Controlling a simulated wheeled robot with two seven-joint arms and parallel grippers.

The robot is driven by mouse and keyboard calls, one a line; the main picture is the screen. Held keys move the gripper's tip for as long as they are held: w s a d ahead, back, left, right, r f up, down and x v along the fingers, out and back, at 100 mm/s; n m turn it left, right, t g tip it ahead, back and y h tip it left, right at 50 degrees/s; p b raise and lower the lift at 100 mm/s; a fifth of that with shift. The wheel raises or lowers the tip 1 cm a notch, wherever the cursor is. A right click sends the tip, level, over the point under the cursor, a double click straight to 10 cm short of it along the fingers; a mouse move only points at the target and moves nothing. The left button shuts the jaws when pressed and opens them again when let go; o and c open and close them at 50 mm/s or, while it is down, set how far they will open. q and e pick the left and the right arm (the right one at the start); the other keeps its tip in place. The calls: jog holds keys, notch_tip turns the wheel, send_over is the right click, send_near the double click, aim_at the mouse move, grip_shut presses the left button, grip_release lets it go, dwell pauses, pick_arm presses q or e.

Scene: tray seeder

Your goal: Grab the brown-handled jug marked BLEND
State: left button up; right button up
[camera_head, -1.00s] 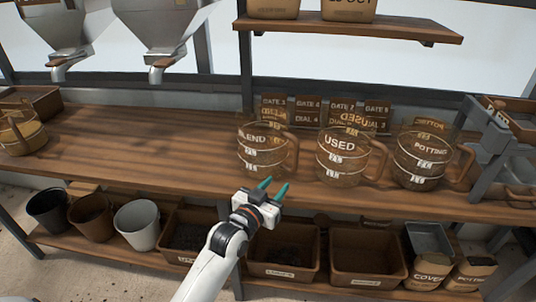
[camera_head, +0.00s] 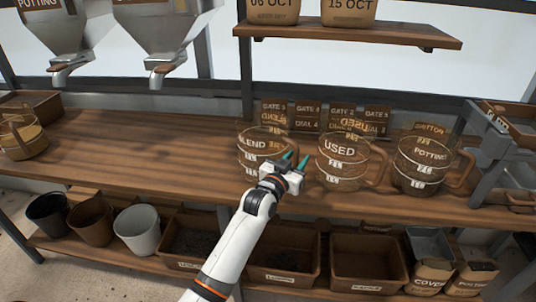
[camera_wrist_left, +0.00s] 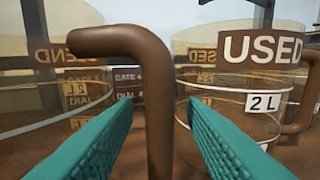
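The clear jug marked BLEND (camera_head: 256,155) stands upright on the wooden bench, leftmost in a row of three. In the left wrist view its brown handle (camera_wrist_left: 157,85) rises between my left fingers, and its label reads backwards through the wall. My left gripper (camera_head: 294,160) is open at the right side of this jug. Its two teal fingers lie on either side of the handle, with gaps showing on both sides. In the head view the gripper hides most of the handle. My right gripper is not in view.
The jug marked USED (camera_head: 341,162) stands close to the right of my left gripper, and the POTTING jug (camera_head: 420,165) stands further right. Small label plates (camera_head: 308,117) stand behind the jugs. A shelf (camera_head: 350,35) hangs above. The bench (camera_head: 130,150) is clear to the left.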

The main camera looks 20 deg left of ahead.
pick_arm(q)
jog(key=shift+w, duration=0.1)
grip_shut()
dwell(0.3)
